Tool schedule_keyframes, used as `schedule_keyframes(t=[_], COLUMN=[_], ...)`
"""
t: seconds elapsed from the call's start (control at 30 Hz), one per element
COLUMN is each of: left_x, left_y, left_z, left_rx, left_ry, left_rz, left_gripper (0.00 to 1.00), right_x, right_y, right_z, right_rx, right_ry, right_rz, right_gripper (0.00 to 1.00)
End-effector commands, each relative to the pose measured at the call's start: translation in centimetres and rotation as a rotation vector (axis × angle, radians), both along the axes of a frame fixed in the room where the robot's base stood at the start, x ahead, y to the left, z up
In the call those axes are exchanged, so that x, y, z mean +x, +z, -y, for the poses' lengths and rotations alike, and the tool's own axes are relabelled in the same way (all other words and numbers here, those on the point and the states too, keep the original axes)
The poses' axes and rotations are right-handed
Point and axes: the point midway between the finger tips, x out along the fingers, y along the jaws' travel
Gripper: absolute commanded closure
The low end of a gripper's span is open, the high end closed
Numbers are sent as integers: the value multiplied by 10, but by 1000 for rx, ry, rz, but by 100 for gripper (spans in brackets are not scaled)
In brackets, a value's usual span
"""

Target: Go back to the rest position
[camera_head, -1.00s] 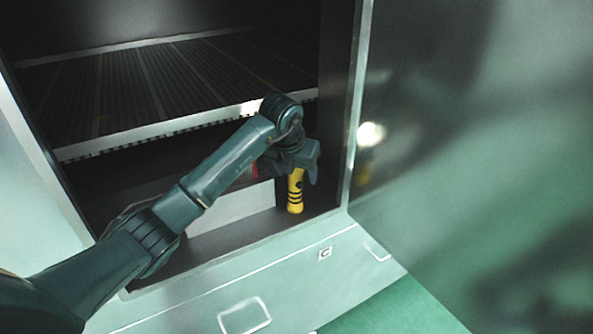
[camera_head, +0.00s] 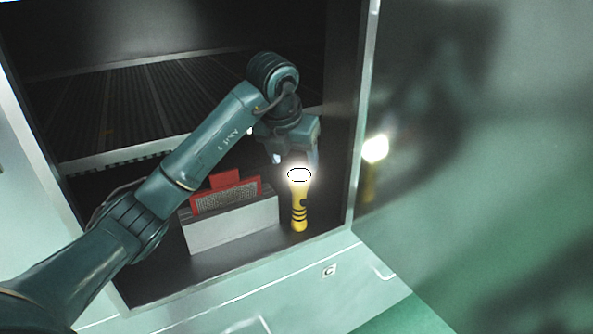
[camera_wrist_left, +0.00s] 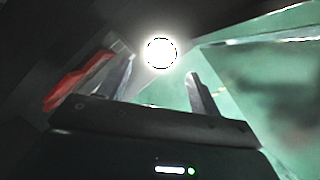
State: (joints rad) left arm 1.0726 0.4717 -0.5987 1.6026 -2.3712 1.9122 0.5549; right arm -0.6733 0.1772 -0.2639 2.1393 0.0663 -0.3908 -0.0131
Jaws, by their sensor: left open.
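My left gripper (camera_head: 294,158) is inside the cabinet, just above and behind a yellow flashlight. It is open and empty; its two fingers also show apart in the left wrist view (camera_wrist_left: 160,85). The yellow flashlight (camera_head: 299,208) with black bands stands upright on the cabinet floor, its lit head (camera_head: 299,175) facing up. In the left wrist view its bright round head (camera_wrist_left: 161,53) shows beyond the fingertips, and its body is hidden in the glare. My right gripper is not in view.
A grey box (camera_head: 235,226) with a red-framed part (camera_head: 228,193) stands left of the flashlight. A slatted shelf (camera_head: 130,105) lies above and behind. The cabinet's right edge (camera_head: 357,120) and the shiny green panel (camera_head: 470,170) beside it are close on the right.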

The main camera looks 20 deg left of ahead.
Motion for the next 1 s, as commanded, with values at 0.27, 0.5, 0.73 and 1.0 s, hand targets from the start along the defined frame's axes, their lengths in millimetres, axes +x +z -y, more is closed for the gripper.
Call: schedule_keyframes(t=[0.27, 0.5, 0.73, 1.0], left_x=[-3, -3, -5, -53], left_y=[7, 7, -9, -10], left_z=[0, 0, 34, 175], left_rx=[1, 1, -117, -848], left_ry=[0, 0, -107, -427], left_rz=[-1, -1, 22, 172], left_gripper=[36, 36, 36, 36], right_x=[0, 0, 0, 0], right_y=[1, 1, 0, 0], right_z=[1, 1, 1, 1], right_rx=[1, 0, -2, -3], right_ry=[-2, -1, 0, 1], right_rz=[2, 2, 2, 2], right_gripper=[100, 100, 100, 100])
